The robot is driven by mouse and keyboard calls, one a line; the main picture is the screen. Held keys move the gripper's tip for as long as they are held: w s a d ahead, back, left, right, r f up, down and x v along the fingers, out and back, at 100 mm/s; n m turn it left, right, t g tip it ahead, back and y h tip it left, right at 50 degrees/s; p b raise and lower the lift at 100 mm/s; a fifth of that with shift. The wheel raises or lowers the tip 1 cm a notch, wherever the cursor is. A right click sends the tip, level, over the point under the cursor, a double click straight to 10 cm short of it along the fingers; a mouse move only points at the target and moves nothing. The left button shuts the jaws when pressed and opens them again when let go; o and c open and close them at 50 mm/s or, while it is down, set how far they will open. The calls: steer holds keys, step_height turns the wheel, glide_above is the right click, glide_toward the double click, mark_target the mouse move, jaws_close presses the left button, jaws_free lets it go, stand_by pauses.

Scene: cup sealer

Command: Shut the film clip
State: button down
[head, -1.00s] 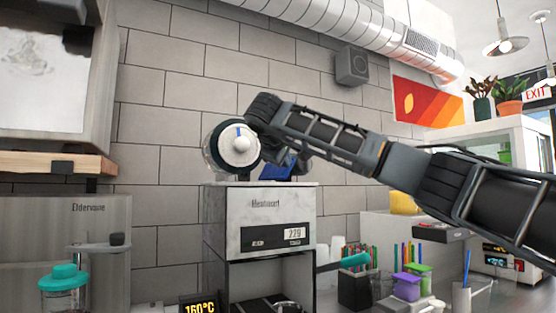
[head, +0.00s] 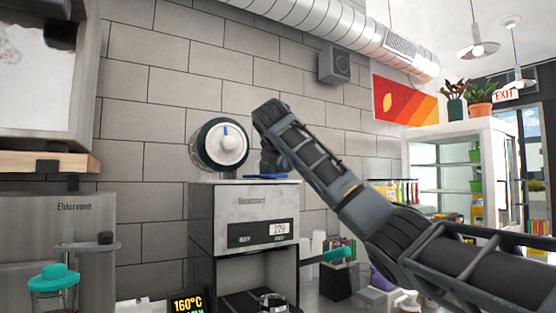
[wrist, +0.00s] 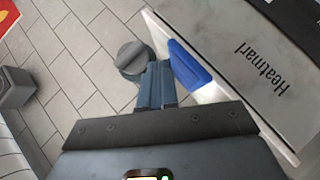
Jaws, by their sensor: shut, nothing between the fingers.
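The cup sealer (head: 240,215) is a grey box marked Heatmart, with a white film roll (head: 225,145) on top at the left. The blue film clip (head: 280,177) shows as a thin, nearly flat strip on the sealer's top, partly hidden by my gripper (head: 268,168). In the wrist view the blue clip (wrist: 190,68) lies along the edge of the top, just right of my gripper (wrist: 158,70). My fingers are together and empty, close beside the clip. I cannot tell whether they touch it.
A grey round knob (wrist: 130,57) is by my fingertips in the wrist view. A tiled wall (head: 140,130) stands behind the sealer. A wooden shelf (head: 45,162) is at left, and a dark box of coloured straws (head: 337,280) is at lower right.

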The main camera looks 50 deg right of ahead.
steer(key=shift+s+d+f, duration=0.15)
steer(key=shift+d+f, duration=0.2)
steer(key=shift+d+f, duration=0.1)
stand_by(0.4)
stand_by(0.3)
steer(key=s+a+r+p, duration=0.1)
steer(key=s+a+r, duration=0.1)
steer(key=s+r, duration=0.4)
step_height(320, 180, up, 5)
steer(key=shift+s+r, duration=0.1)
steer(key=shift+s, duration=0.3)
stand_by(0.5)
